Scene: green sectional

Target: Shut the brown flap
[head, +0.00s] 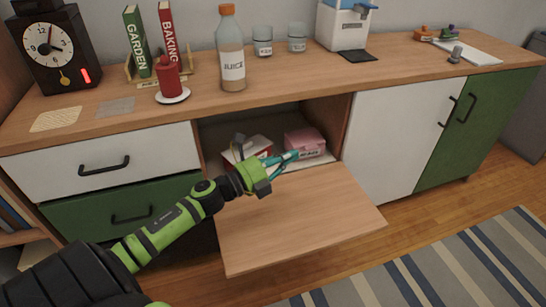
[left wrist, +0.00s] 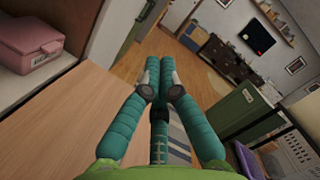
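The brown flap (head: 300,222) is hinged along its lower edge and hangs open, folded down and outward from the middle compartment. It also shows in the left wrist view (left wrist: 55,125) as a wide wooden panel. My left gripper (head: 296,154) is above the flap's inner part, in front of the compartment opening. Its teal fingers point right and come close together, with nothing visible between them. The fingers also fill the middle of the left wrist view (left wrist: 153,68). Contact with the flap is not visible. My right gripper is not in view.
Inside the compartment are a pink box (head: 305,141) and a red-and-white box (head: 250,148), partly behind my gripper. White (head: 105,165) and green (head: 130,205) drawers are at left; a white door (head: 400,130) is at right. Open floor (head: 430,212) lies to the right.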

